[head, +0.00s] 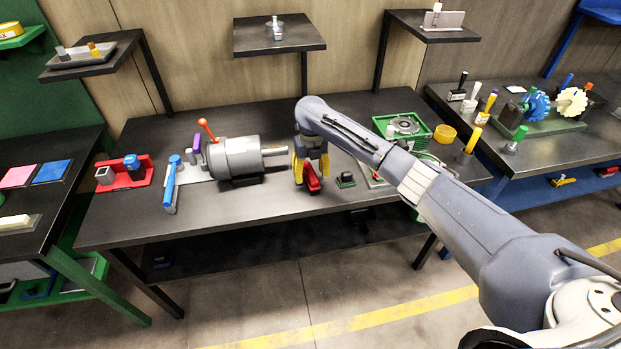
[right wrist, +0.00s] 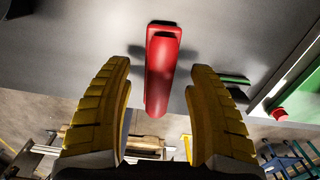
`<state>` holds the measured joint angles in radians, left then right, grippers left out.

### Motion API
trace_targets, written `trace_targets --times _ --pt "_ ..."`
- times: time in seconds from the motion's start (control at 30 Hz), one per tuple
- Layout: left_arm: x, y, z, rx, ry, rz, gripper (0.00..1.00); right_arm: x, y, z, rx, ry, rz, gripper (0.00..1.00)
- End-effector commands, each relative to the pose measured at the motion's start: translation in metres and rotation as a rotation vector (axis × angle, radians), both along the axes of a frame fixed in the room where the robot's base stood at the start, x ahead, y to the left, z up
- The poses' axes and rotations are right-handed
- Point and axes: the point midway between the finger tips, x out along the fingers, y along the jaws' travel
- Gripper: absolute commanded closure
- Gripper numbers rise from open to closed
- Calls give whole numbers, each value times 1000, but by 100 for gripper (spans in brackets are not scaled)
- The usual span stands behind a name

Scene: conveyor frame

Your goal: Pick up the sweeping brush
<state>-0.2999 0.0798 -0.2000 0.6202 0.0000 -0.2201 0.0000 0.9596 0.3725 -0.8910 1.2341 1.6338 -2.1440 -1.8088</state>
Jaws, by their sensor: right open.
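A red object (head: 313,183), which looks like the sweeping brush, lies on the dark middle table, right of the grey motor. Its red body also shows in the right wrist view (right wrist: 161,62), in the gap between the two fingers. No bristles can be made out. My right gripper (head: 311,170) reaches down over it with yellow fingers apart. In the right wrist view the right gripper (right wrist: 158,90) is open, with a gap on each side of the red body. My left gripper is not in view.
A grey motor (head: 236,158) and a blue-handled tool (head: 170,185) are to the left. A small green-and-black block (head: 346,180) is close on the right, with a green crate (head: 403,128) beyond. The table's front strip is clear.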

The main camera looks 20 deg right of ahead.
Motion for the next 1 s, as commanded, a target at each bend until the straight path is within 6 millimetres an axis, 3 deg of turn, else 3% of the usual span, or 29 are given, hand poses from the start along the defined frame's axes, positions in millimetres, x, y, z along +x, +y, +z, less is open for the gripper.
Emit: trace_targets --times 0.23,0.6,1.0 --pt "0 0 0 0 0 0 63 0 1 -26 1 1 -2 42" --pt "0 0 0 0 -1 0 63 0 1 -30 0 0 -1 41" --pt "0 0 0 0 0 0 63 0 1 -30 0 0 -1 88"
